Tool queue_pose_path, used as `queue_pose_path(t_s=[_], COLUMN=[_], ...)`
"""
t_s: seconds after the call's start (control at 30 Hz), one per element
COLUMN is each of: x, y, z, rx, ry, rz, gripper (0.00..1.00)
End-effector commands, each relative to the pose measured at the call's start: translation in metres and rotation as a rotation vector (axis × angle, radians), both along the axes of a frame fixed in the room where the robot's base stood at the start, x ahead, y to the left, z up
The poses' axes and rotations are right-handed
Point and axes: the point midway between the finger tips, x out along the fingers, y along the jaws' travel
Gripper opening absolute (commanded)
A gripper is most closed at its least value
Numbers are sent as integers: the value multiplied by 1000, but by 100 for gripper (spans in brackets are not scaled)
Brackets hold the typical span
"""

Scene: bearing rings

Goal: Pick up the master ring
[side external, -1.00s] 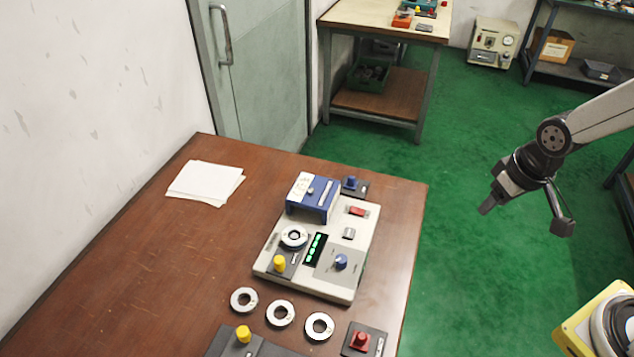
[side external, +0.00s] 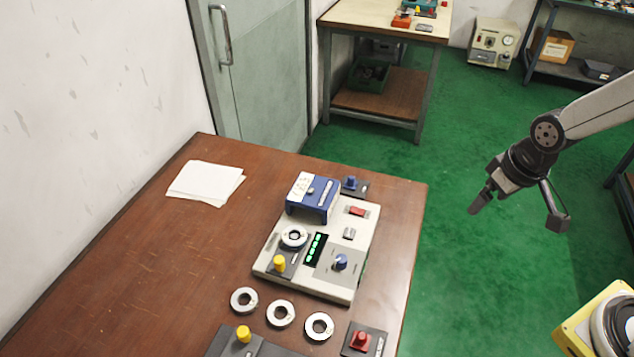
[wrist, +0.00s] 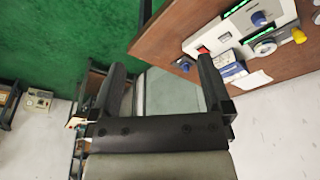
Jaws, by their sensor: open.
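Three loose metal rings lie in a row on the brown table in the side external view: a left ring (side external: 243,300), a middle ring (side external: 280,313) and a right ring (side external: 319,326). Another ring (side external: 293,238) sits on the cream gauge unit (side external: 305,287), and also shows in the wrist view (wrist: 265,48). I cannot tell which is the master ring. My gripper (side external: 478,207) is in the air over the green floor, right of the table and away from all the rings. In the wrist view its two fingers (wrist: 163,82) are apart with nothing between them.
The gauge unit carries a blue block (side external: 312,196), a yellow knob (side external: 279,263) and a blue knob (side external: 341,261). A red button box (side external: 362,341) stands at the table's front right. White papers (side external: 204,183) lie at the back left. The table's left part is clear.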

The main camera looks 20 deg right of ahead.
Motion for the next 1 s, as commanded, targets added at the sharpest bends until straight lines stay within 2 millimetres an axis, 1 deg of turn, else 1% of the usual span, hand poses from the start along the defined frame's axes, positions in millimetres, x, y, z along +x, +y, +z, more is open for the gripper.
queue_pose_path(t_s=[0.17, 0.37, 0.5, 0.57, 0.7, 0.87, 1.0], x=[28, 75, 108, 121, 148, 174, 191], y=[13, 42, 68, 81, 111, 149, 184], z=[0, -4, -9, -13, -23, -38, -53], rx=[-10, -27, -38, -42, -52, -60, -66], ry=[13, 32, 44, 50, 62, 73, 81], rz=[98, 281, 423, 484, 628, 791, 936], gripper=[100, 100, 100, 100, 100, 100, 100])
